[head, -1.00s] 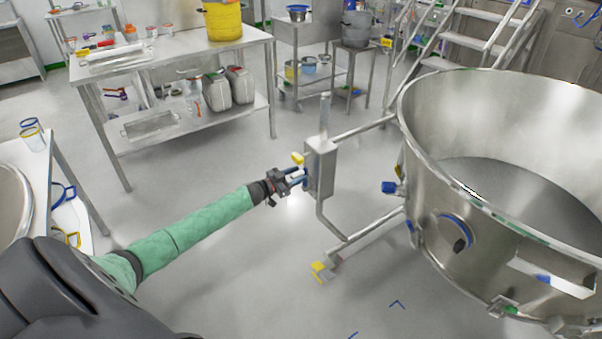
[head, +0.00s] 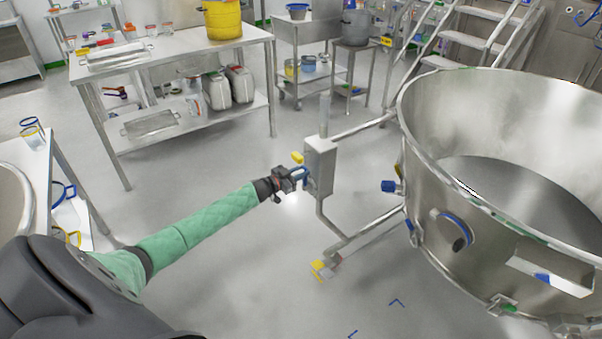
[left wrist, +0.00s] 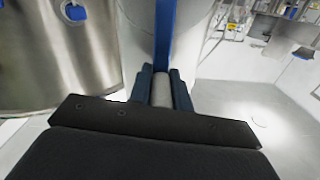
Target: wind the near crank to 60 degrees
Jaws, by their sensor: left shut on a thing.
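The near crank, with a blue arm (head: 300,173), is on the side of a grey metal box (head: 320,165) on a frame beside the big steel vessel. In the left wrist view the blue arm (left wrist: 165,35) runs up from a pale grey cylindrical grip (left wrist: 162,90). My left gripper (head: 288,178) is at the crank; in the left wrist view its dark fingers (left wrist: 162,88) are shut around the grip, one on each side. The gripper hides part of the crank in the head view. A yellow piece (head: 297,158) sits just above. My right gripper is not in view.
The large open steel vessel (head: 440,190) stands right of the box, with a blue knob (head: 388,186) by its wall. A yellow pedal-like piece (head: 318,268) is low on the frame. A steel table (head: 150,60) stands behind. The floor around my left arm is clear.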

